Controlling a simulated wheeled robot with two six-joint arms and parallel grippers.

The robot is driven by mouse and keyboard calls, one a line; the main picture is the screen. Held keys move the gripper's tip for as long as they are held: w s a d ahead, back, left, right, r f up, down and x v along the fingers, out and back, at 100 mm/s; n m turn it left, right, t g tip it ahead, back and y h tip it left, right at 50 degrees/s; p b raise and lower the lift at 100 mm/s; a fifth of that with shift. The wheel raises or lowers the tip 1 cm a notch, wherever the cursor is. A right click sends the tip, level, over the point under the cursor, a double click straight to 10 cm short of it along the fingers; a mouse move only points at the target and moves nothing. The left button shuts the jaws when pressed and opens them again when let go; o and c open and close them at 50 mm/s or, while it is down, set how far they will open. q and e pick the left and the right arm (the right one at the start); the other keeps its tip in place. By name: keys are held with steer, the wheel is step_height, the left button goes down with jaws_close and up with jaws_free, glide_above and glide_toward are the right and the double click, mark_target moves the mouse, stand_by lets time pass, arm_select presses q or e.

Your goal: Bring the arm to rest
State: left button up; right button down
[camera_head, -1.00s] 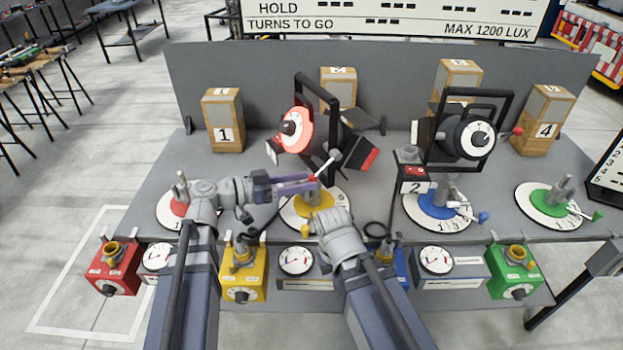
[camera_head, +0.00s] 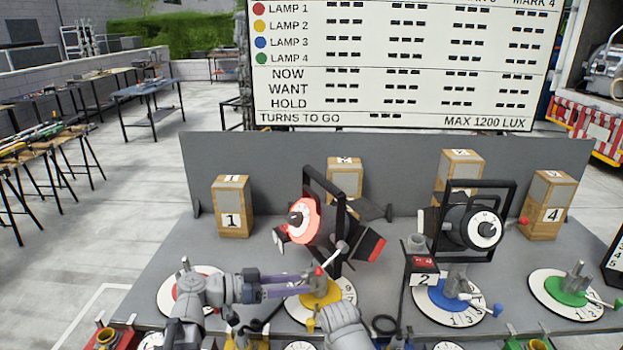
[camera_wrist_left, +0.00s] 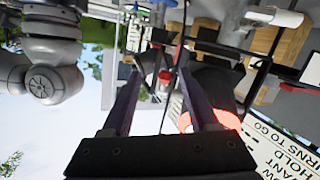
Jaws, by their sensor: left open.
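My left gripper (camera_head: 318,281) is open. Its two purple fingers point right, at the base of the lamp on the yellow dial. In the left wrist view, the fingers (camera_wrist_left: 158,105) stand apart, with a small red part (camera_wrist_left: 165,77) showing between them near the tips; I cannot tell if they touch it. The lamp (camera_head: 318,222) has a glowing red ring and a black yoke. A lever with a grey knob (camera_head: 342,246) rises beside my fingertips. My right arm (camera_head: 345,328) comes in at the bottom centre; its gripper does not show.
A second black lamp (camera_head: 470,222) stands over the blue dial (camera_head: 447,300). A green dial (camera_head: 572,293) is farther right. Numbered wooden boxes (camera_head: 233,205) stand before a grey back panel (camera_head: 400,170). A large board (camera_head: 390,65) stands behind.

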arm_select(q)
steer(key=s+d+f+n+g+y, duration=0.1)
steer(key=s+d+f+g+y, duration=0.25)
steer(key=f, duration=0.35)
steer(key=s+d+f+n+g+y, duration=0.2)
steer(key=s+f+y, duration=0.2)
steer(key=s+f, duration=0.15)
steer(key=s+a+f+n+y, duration=0.3)
steer(key=s+a+f+y, duration=0.1)
steer(key=y, duration=0.4)
steer(key=shift+a+f+n+y, duration=0.35)
steer(key=shift+a+f+n, duration=0.05)
steer(key=shift+a+f, duration=0.15)
